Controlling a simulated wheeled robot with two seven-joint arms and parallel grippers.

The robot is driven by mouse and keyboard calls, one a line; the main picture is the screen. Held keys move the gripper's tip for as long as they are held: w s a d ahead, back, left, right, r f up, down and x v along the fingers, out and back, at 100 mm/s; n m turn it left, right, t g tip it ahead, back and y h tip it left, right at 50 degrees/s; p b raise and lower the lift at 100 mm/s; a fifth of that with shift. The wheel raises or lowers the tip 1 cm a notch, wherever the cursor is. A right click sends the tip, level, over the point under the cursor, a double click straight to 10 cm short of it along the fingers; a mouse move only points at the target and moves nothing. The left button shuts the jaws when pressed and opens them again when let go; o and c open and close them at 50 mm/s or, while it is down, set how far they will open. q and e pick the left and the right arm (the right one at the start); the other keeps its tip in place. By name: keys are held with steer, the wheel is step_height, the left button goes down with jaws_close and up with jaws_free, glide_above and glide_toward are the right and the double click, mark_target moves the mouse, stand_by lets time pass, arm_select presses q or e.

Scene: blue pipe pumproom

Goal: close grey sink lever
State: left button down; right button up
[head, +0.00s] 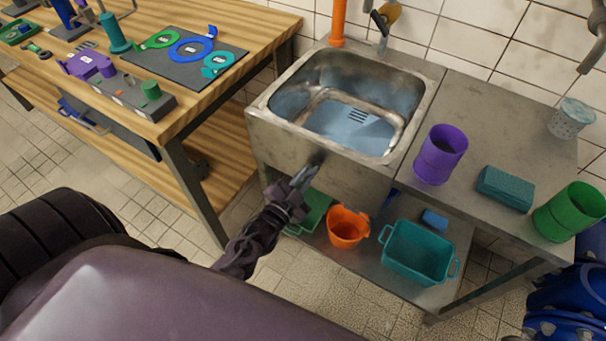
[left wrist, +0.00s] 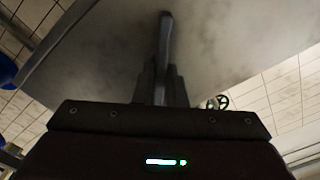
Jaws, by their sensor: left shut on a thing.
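The steel sink (head: 262,118) has its front wall facing me. The grey sink lever (head: 305,176) sticks out from that front wall, below the rim. My left gripper (head: 298,186) is at the lever and shut on it. In the left wrist view the lever (left wrist: 166,38) runs up from between the fingers (left wrist: 160,82) toward the pale sink surface (left wrist: 110,60). The fingers hide its lower end. My right gripper is not in view.
Right of the sink, the counter holds a purple cup (head: 440,155), a teal sponge (head: 506,188) and a green cup (head: 570,211). An orange bucket (head: 347,228) and a teal tub (head: 418,255) stand on the shelf below. A wooden workbench (head: 262,22) stands left.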

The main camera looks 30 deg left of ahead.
arm_select(q)
steer(key=shift+d+f+m+p, duration=0.15)
steer(key=shift+m+p, duration=0.4)
steer(key=shift+m, duration=1.8)
steer(key=shift+d+f+m+p, duration=0.1)
steer(key=shift+f+m+p, duration=0.3)
steer(key=shift+m, duration=1.95)
steer(key=shift+a+r, duration=0.1)
steer(key=shift+r, duration=0.05)
steer(key=c, duration=1.5)
jaws_free()
steer(key=s, duration=0.7)
steer(key=shift+s+a, duration=0.1)
steer(key=shift+s, duration=0.3)
